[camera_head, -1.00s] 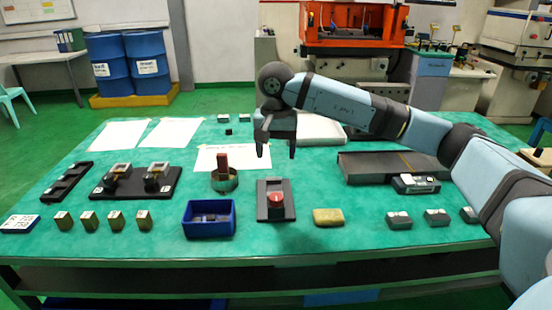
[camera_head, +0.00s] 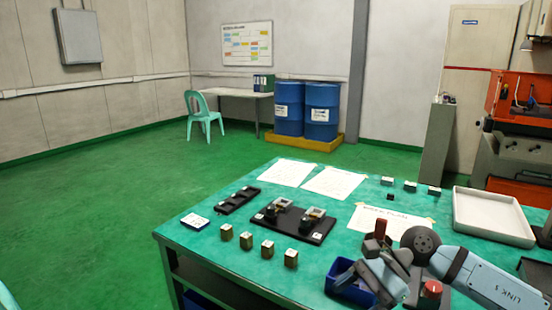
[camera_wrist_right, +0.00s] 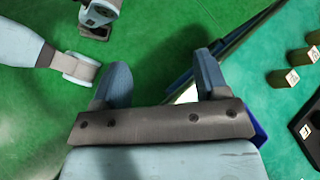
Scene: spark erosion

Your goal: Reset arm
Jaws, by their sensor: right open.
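My right arm comes in from the lower right of the head view. My right gripper (camera_head: 370,278) is in front of the blue bin and partly covers it. In the right wrist view the two fingers of this gripper (camera_wrist_right: 155,80) are spread apart with nothing between them. Green floor shows beyond the fingers, and the table edge (camera_wrist_right: 240,40) runs diagonally by the right finger. My left gripper is not identifiable in either view; pale-blue parts of my own body show at the top left of the wrist view.
The green table (camera_head: 215,245) holds a black fixture (camera_head: 293,222), a dark rack (camera_head: 238,200), several brass blocks (camera_head: 268,248), a blue bin (camera_head: 340,274), a red button (camera_head: 431,289) and a white tray (camera_head: 490,216). Open floor lies left of the table.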

